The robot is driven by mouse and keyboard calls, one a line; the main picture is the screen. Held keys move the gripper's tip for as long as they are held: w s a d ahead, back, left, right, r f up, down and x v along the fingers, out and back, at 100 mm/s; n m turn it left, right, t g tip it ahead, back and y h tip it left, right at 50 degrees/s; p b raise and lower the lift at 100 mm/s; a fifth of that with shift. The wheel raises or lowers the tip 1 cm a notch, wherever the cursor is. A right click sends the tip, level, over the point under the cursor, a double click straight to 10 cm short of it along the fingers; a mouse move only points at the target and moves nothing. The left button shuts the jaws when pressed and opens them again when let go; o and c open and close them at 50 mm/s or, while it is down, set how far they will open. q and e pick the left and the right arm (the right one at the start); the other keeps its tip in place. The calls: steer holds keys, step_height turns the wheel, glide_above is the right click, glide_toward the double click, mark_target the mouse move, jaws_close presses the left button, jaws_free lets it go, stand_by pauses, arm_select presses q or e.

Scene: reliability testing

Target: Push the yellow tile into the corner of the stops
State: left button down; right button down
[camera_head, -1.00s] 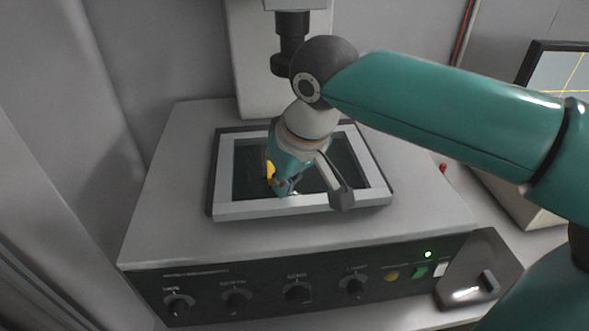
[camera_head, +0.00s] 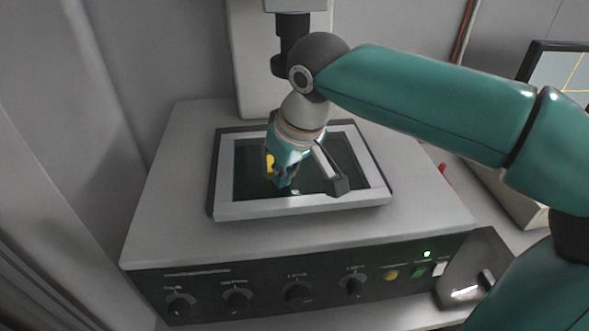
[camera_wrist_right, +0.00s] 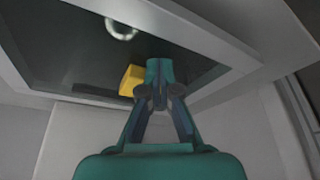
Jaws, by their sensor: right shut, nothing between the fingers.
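The yellow tile (camera_head: 269,164) lies on the dark glass inside the light frame of the machine's stage, partly hidden by my right gripper (camera_head: 281,182). In the right wrist view the tile (camera_wrist_right: 130,80) is just left of the fingertips (camera_wrist_right: 159,76); I cannot tell whether they touch it. My right gripper is shut and empty, pointing down at the glass. A dark bar (camera_wrist_right: 96,90), perhaps one of the stops, lies left of the tile in the wrist view, with a gap between. The corner of the stops cannot be made out in the head view. My left gripper is not in view.
The raised light frame (camera_head: 285,208) surrounds the glass. A dark lens barrel (camera_head: 291,35) hangs from a column behind it. Knobs and buttons line the front panel (camera_head: 262,290). A monitor (camera_head: 560,72) stands at the right. Bare glass (camera_head: 249,176) shows left of the gripper.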

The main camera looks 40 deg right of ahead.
steer(key=shift+w+d+p, duration=0.4)
steer(key=shift+w+d, duration=0.15)
steer(key=shift+w, duration=0.35)
steer(key=shift+w+d+p, duration=0.35)
steer(key=shift+w+d, duration=0.2)
steer(key=shift+w, duration=0.3)
steer(key=shift+s+a+r+p, duration=0.2)
steer(key=shift+s+r+p, duration=0.1)
steer(key=shift+r+p, duration=0.3)
steer(key=shift+s+a+r+p, duration=0.15)
steer(key=shift+s+r+p, duration=0.2)
steer(key=shift+r, duration=0.4)
steer(key=shift+s+a+r+p, duration=0.2)
steer(key=shift+r+p, duration=0.35)
steer(key=shift+r, duration=0.1)
